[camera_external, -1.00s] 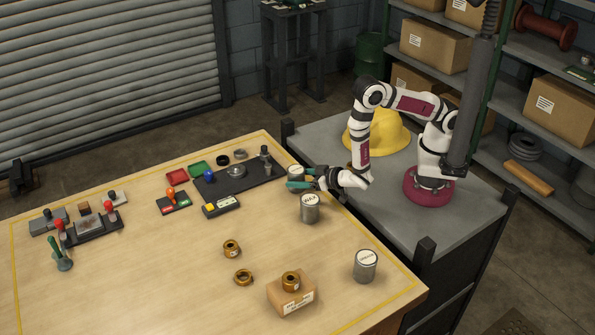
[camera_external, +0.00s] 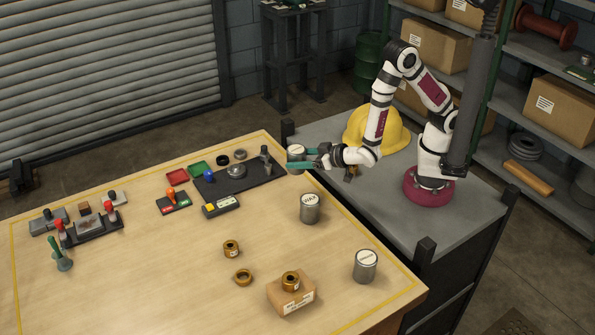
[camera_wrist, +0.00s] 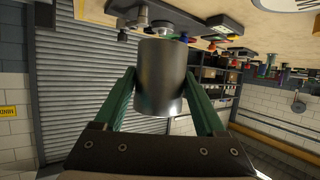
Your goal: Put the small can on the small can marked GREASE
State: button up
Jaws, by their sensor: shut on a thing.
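My gripper (camera_external: 302,160) is shut on a small grey metal can (camera_external: 296,152) with a pale top, held upright at the table's far right edge, seemingly above the surface. The wrist view shows this can (camera_wrist: 162,82) between the two green fingers. A second small can (camera_external: 310,210) stands upright on the table, below the held can in the picture. A third (camera_external: 365,268) stands upright near the right front corner. Both have white labelled tops. The lettering is too small to read surely, so I cannot tell which is marked GREASE.
A cardboard box (camera_external: 292,298) with a brass ring part on it stands left of the third can. Two brass rings (camera_external: 231,249) lie nearby. A dark tray (camera_external: 225,182) with small parts lies left of my gripper. Table around the two standing cans is clear.

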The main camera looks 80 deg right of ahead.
jog(key=s+a+r+n+y, duration=0.1)
jog(key=s+a+n+y, duration=0.1)
jog(key=s+a, duration=0.6)
jog(key=s+a+n+y, duration=0.3)
jog(key=s+a+y, duration=0.1)
jog(key=s+a, duration=0.4)
jog(key=s+a+r+n+g+y, duration=0.1)
jog(key=s+a+n+y, duration=0.2)
jog(key=s+a, duration=0.5)
jog(key=shift+s+a+r, duration=0.1)
jog(key=shift+a+r, duration=0.05)
jog(key=shift+a, duration=0.55)
jog(key=shift+a+r, duration=0.15)
jog(key=shift+a, duration=0.55)
send_over(371, 256)
notch_tip(371, 256, down, 4)
jog(key=shift+f, duration=0.4)
jog(key=shift+f, duration=0.15)
jog(key=o, duration=1.6)
